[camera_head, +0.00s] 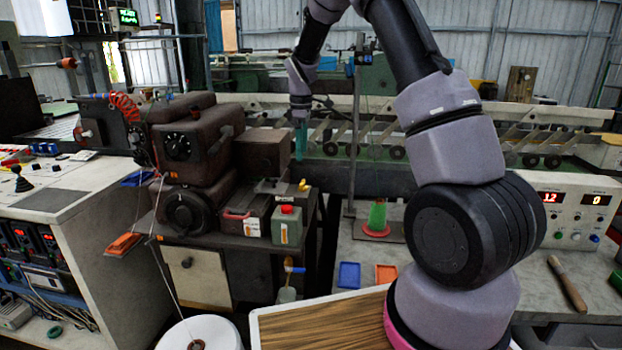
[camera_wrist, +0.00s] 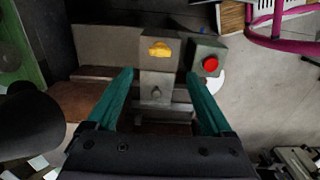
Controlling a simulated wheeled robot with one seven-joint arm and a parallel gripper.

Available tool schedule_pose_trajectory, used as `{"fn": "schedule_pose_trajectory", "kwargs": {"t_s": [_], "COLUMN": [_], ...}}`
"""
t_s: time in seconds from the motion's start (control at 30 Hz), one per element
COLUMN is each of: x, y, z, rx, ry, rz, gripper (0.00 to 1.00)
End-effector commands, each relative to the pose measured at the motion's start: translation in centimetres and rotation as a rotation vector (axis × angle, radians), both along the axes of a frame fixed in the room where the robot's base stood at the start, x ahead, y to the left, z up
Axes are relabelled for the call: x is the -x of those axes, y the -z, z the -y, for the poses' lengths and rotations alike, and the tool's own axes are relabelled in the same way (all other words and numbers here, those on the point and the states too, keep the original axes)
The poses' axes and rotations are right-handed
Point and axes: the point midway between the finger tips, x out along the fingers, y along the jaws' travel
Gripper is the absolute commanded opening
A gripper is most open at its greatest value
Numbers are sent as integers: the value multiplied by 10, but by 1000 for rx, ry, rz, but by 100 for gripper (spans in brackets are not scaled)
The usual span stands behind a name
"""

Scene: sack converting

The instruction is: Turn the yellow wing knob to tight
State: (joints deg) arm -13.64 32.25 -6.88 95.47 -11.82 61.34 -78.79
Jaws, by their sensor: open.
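The yellow wing knob (camera_head: 303,185) is small in the head view, at the right end of a low dark fixture on the machine bench. In the wrist view the yellow wing knob (camera_wrist: 159,49) sits on a grey block, its wings lying roughly across the picture. My gripper (camera_head: 300,140) points down above the bench, over the knob's area and apart from it. In the wrist view my gripper (camera_wrist: 160,74) has its two teal fingers spread wide with nothing between them. The knob shows just beyond the fingertips, near the middle. Any tightness marking is too small to read.
A grey-green can with a red cap (camera_head: 286,226) stands close to the knob; its red cap (camera_wrist: 210,63) shows right of it in the wrist view. A brown machine housing (camera_head: 262,152) rises behind the fixture at left. A green cone (camera_head: 377,217) stands to the right.

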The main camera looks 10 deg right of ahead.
Motion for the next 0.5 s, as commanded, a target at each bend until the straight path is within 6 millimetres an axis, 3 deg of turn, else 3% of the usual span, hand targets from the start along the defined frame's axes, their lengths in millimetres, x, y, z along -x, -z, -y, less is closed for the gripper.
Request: {"fn": "schedule_pose_trajectory", "kwargs": {"t_s": [0.17, 0.5], "x": [0, 0], "y": [19, 82], "z": [0, 0], "rx": [3, 3], "ry": [-8, -6], "rz": [-6, -6], "gripper": [85, 85]}}
